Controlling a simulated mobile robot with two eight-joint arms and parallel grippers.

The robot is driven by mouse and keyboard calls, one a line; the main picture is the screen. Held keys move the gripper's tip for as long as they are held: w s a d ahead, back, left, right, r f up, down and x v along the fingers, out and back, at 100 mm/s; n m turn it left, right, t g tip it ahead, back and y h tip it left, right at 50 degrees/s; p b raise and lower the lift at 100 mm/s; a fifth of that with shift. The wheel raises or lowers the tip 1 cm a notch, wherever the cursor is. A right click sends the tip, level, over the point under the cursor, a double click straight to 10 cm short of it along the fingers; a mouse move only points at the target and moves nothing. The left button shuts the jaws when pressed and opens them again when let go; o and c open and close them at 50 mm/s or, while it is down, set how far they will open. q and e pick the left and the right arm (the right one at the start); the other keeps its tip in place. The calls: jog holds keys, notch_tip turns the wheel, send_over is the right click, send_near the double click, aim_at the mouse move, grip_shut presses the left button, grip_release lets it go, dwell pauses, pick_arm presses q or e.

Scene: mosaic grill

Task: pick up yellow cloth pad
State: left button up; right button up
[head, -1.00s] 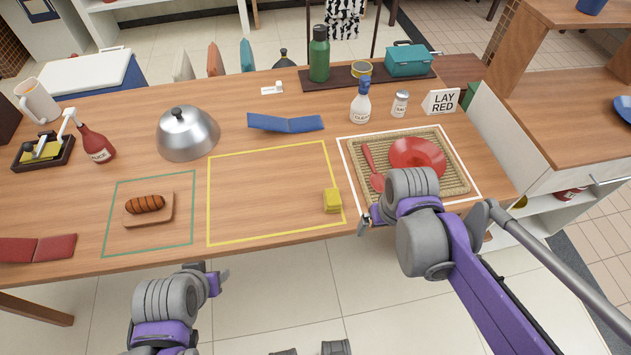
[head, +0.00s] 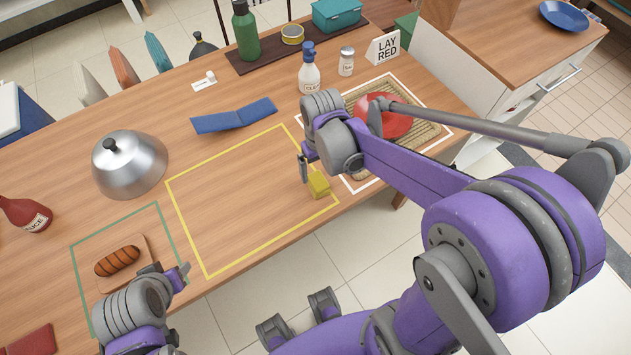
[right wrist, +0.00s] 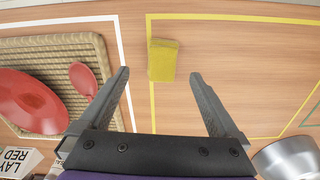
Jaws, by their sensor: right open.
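The yellow cloth pad (head: 318,184) is a small block on the wooden table, at the right edge of the yellow outline. In the right wrist view the pad (right wrist: 163,60) shows between and just beyond the fingertips. My right gripper (head: 304,168) points down above the table close to the pad. Its fingers in the right wrist view (right wrist: 158,73) are spread with nothing between them, and no contact with the pad shows. My left gripper (head: 170,272) is low at the table's front edge beside the sausage board; its finger gap is unclear.
A woven mat with a red plate (head: 385,115) lies right of the pad, partly behind my right arm. A blue folded cloth (head: 234,115), steel dome (head: 130,165) and white bottle (head: 309,75) stand around. The yellow outline's interior (head: 235,200) is bare.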

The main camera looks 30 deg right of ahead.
aim_at(318, 180)
jog(key=f, duration=0.7)
jog(key=shift+w+a+b, duration=0.2)
jog(key=shift+w+b, duration=0.05)
jog(key=shift+b, duration=0.05)
jog(key=c, duration=1.4)
jog(key=shift+c, duration=0.2)
notch_tip(318, 180, up, 10)
jog(key=shift+p, duration=0.7)
jog(key=o, duration=0.7)
jog(key=c, duration=0.5)
